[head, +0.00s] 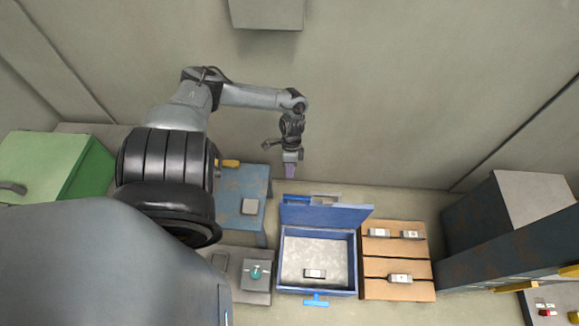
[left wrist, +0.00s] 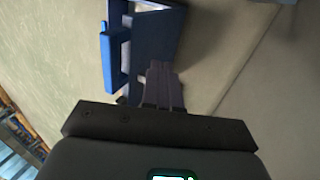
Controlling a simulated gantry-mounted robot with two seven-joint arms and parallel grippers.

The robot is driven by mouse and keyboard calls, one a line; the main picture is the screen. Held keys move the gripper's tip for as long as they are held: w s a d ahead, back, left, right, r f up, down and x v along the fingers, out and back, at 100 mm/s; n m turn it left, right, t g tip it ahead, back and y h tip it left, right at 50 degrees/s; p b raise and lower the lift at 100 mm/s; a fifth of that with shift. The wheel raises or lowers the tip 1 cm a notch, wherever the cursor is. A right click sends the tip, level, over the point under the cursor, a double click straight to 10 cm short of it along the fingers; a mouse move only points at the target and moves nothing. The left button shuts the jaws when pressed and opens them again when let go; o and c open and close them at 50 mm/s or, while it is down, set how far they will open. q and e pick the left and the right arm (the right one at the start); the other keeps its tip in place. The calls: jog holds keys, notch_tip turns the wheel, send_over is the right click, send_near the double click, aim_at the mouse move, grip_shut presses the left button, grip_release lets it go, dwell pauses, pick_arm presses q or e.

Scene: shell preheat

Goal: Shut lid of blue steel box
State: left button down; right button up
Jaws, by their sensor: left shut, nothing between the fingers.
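The blue steel box (head: 354,263) stands open on the floor side of the head view, with a pale inside and a small metal piece (head: 314,273) in it. Its lid (head: 325,216) stands raised along the far edge. A bright blue handle (head: 317,300) sticks out at the near side. My left gripper (head: 290,172) is shut and empty, pointing down behind the lid and a little to its left, apart from it. In the left wrist view its closed fingers (left wrist: 162,85) show near blue parts (left wrist: 155,45); I cannot tell which parts these are. My right gripper is not in view.
A wooden pallet (head: 395,262) with several small metal pieces lies right of the box. A blue table (head: 240,185) and a grey unit with a teal knob (head: 256,271) are on the left. Dark cabinets (head: 505,255) stand far right.

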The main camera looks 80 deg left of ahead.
pick_arm(q)
jog(key=s+d+f+b, duration=0.1)
jog(key=d+f+b, duration=0.1)
jog(key=d+f, duration=0.2)
jog(key=shift+s+d+f, duration=0.2)
jog(key=shift+d+f, duration=0.1)
jog(key=shift+d, duration=0.45)
